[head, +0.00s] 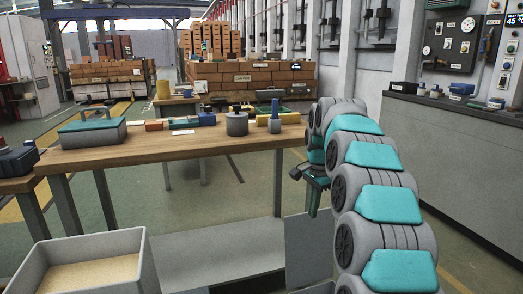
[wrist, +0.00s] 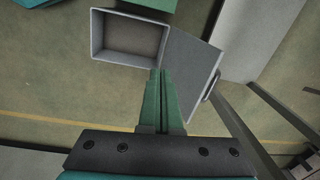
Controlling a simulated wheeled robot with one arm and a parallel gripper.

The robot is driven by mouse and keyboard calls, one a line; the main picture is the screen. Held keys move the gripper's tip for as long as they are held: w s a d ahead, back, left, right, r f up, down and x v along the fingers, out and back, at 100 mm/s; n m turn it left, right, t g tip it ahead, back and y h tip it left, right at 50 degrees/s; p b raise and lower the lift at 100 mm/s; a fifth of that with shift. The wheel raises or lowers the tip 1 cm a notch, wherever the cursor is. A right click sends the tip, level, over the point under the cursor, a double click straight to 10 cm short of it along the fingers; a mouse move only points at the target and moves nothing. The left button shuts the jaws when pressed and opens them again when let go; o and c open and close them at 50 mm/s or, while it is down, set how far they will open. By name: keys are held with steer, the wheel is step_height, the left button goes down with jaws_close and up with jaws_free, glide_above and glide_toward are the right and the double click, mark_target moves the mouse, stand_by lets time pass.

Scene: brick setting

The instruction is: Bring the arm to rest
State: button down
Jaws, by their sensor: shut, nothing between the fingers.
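My arm (head: 380,195) arches up from the lower right in the head view, and its end hangs downward. My gripper (head: 312,192) is to the right of the wooden table and apart from it. In the wrist view my gripper (wrist: 162,75) has its two green fingers together with nothing between them. Below the fingertips in the wrist view are an open grey bin (wrist: 97,40) and a grey panel (wrist: 190,65) beside it.
A wooden table (head: 180,149) holds a teal-lidded box (head: 93,132), a grey cylinder (head: 237,123) and several small parts. A grey bin (head: 140,262) with a tan inside is at lower left. A long grey counter (head: 450,135) runs along the right. Green floor lies between.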

steer(key=s+a+n+g, duration=0.1)
steer(key=s+n, duration=0.6)
steer(key=s, duration=1.5)
steer(key=s+f+n, duration=0.3)
steer(key=s+f, duration=0.1)
steer(key=s, duration=0.8)
steer(key=s+d+f+n+g, duration=0.1)
steer(key=s+f, duration=0.3)
steer(key=s, duration=0.9)
steer(key=shift+s+d+f+n, duration=0.15)
steer(key=shift+s+f+n, duration=0.1)
steer(key=shift+n, duration=0.65)
